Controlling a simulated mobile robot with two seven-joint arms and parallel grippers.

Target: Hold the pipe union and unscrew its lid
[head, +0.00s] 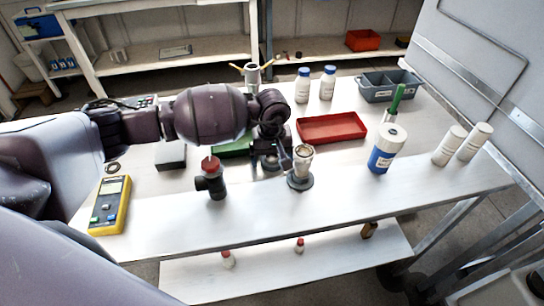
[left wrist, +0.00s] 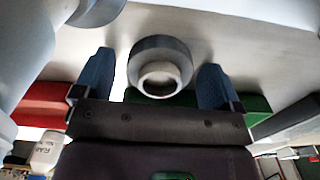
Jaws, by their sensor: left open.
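A cream and grey fitting on a round dark grey base, which looks like the pipe union (head: 303,160), stands upright near the front middle of the table. In the left wrist view the fitting (left wrist: 160,78) shows end-on, a cream opening in front of a grey ring. My left gripper (head: 285,155) is at its left and back side. In the left wrist view my left gripper (left wrist: 155,85) is open, with one blue finger on each side of the fitting and visible gaps. I cannot tell the lid apart from the body. My right gripper is out of view.
A black pipe fitting with a red cap (head: 211,182) stands to the left, beside a yellow multimeter (head: 110,204). A red tray (head: 331,127) lies behind. A white and blue jar (head: 387,149) stands to the right. The table front right of the fitting is clear.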

